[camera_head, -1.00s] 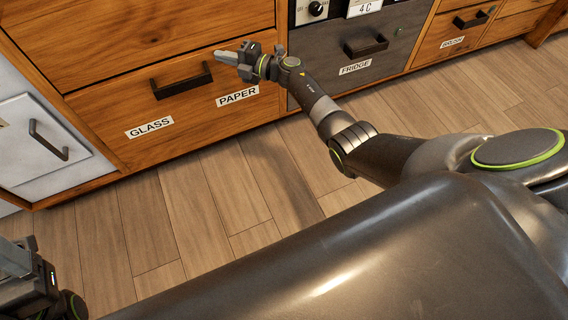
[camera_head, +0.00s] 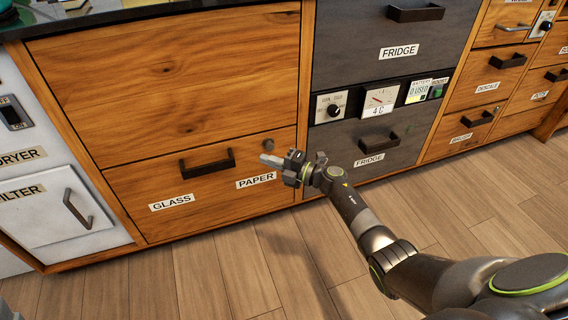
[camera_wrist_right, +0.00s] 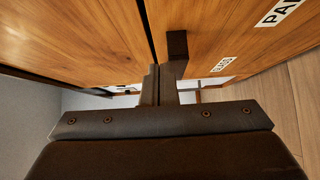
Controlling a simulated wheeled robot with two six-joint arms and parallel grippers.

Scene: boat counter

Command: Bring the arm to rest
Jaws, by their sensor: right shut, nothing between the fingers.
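My right arm reaches in from the lower right in the head view. Its gripper (camera_head: 270,160) is shut and empty, in front of the lower wooden drawer marked GLASS and PAPER (camera_head: 220,160). The fingertips point left, toward the drawer's dark handle (camera_head: 207,163), with a gap in the picture. In the right wrist view the closed fingers (camera_wrist_right: 164,85) show in front of the wooden fronts, with the dark handle (camera_wrist_right: 177,50) just beyond them. Whether they touch it I cannot tell. My left gripper is not clearly in view.
Grey fridge drawers (camera_head: 375,140) stand right of the wooden drawers. A white filter door (camera_head: 55,205) stands at the left. More wooden drawers (camera_head: 480,115) are farther right. The plank floor (camera_head: 210,280) is clear in front.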

